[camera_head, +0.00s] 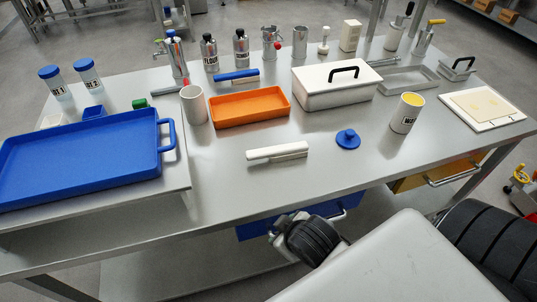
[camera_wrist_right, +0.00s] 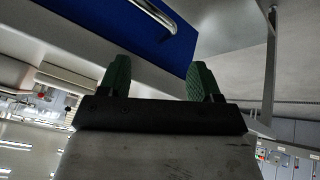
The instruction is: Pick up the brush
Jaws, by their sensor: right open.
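A long white brush-like object (camera_head: 278,152) lies on the bare front middle of the steel table in the head view. A blue-handled tool with a pale edge (camera_head: 237,77) lies farther back, behind the orange tray; I cannot tell for sure which of the two is the brush. My right gripper (camera_wrist_right: 159,80) shows in the right wrist view with its green fingers wide apart and nothing between them. It is below the tabletop, near a blue drawer front (camera_wrist_right: 125,20). Its fingertips are not visible in the head view. My left gripper is not in view.
A blue tray (camera_head: 80,160) is at the left, and an orange tray (camera_head: 250,106) sits at the middle. A white box (camera_head: 335,85), a yellow-topped cup (camera_head: 406,113) and a blue knobbed lid (camera_head: 347,139) stand to the right. The table's front edge lies between my arm and the tabletop.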

